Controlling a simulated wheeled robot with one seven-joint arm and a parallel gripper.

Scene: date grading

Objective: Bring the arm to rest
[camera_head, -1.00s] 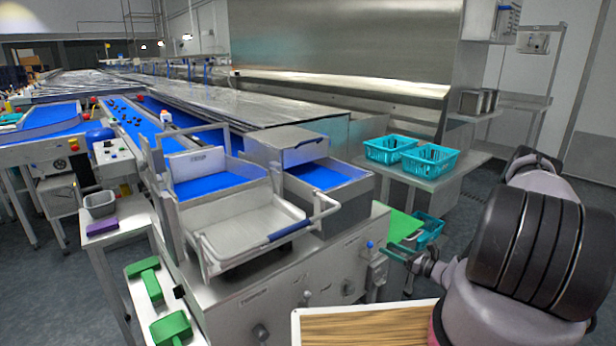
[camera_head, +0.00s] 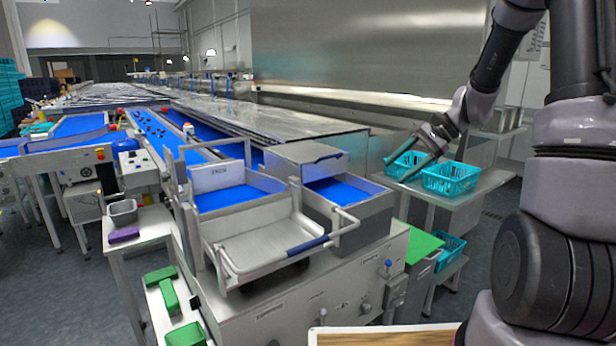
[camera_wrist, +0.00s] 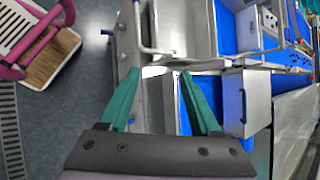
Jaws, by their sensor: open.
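My gripper (camera_head: 414,160) is raised at the right of the head view, in front of the teal baskets as seen there. My arm rises at the right edge and bends over toward it. In the wrist view my gripper (camera_wrist: 160,73) shows two green fingers spread apart with nothing between them. Below the fingers lie the steel machine (camera_wrist: 172,30) and its blue belt (camera_wrist: 232,30).
Two teal baskets (camera_head: 452,179) stand on a steel side table (camera_head: 480,186). The tipping machine's steel tray (camera_head: 262,240) fills the middle. Green blocks (camera_head: 170,296) lie at the lower left. A wooden board (camera_head: 380,336) is at the bottom. Grey floor (camera_head: 75,290) is open at left.

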